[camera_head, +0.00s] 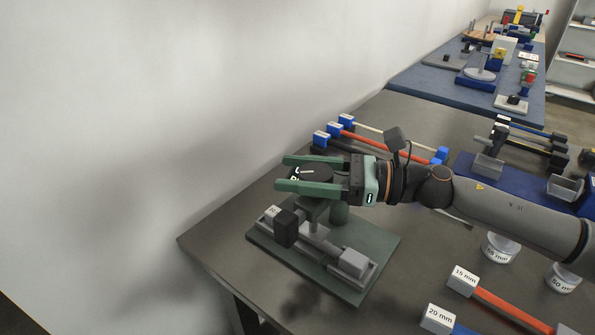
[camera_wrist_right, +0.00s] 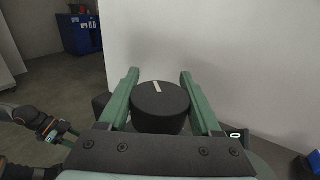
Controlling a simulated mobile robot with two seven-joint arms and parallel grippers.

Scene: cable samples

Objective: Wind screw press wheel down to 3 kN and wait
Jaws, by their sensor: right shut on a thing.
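The screw press stands on a green base plate (camera_head: 375,245) at the table's left end. Its black round wheel (camera_head: 317,172) carries a white mark on top and also shows in the right wrist view (camera_wrist_right: 160,102). My right gripper (camera_head: 283,172) is shut on the wheel, one green finger on each side. Small lit characters by the wheel are partly hidden and I cannot read a force. Below sit a black block (camera_head: 286,228) and a grey block (camera_head: 354,262). My left gripper (camera_wrist_right: 68,132) shows small at the left of the right wrist view; its jaws are unclear.
Red and other rods with blue end blocks (camera_head: 320,138) lie behind my right arm. White labelled weights (camera_head: 500,248) and a red rod marked 15 mm (camera_head: 510,308) are at the right front. A white wall (camera_head: 150,120) rises close to the press.

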